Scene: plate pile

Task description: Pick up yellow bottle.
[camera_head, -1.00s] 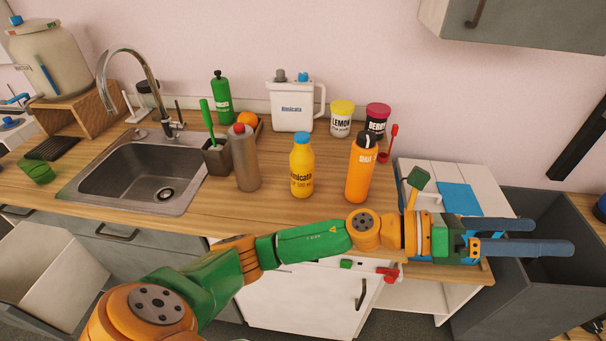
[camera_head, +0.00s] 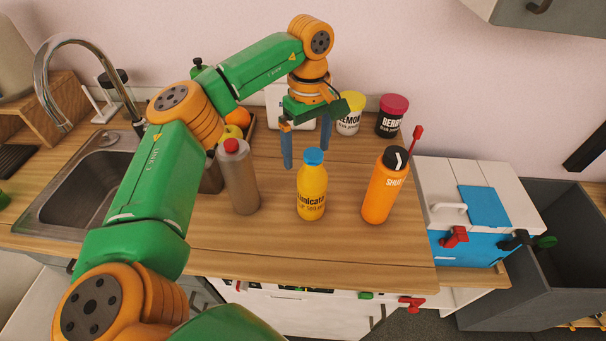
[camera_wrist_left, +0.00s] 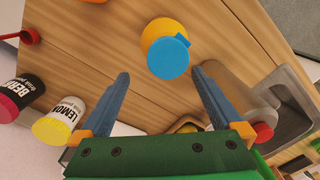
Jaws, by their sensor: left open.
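The yellow bottle (camera_head: 312,190) with a blue cap stands upright on the wooden counter. My left gripper (camera_head: 303,163) is open, fingers pointing down, above the counter just behind the bottle in the head view. In the left wrist view the bottle's blue cap (camera_wrist_left: 168,58) and part of its yellow body lie ahead of the two blue fingertips (camera_wrist_left: 160,75), roughly centred between them. The fingers do not touch the bottle. My right gripper is in neither view.
A grey bottle (camera_head: 238,178) stands left of the yellow one and an orange bottle (camera_head: 383,190) right of it. The lemon jar (camera_head: 350,113) and berry jar (camera_head: 391,116) stand behind. The sink (camera_head: 85,180) is at left. Counter in front is clear.

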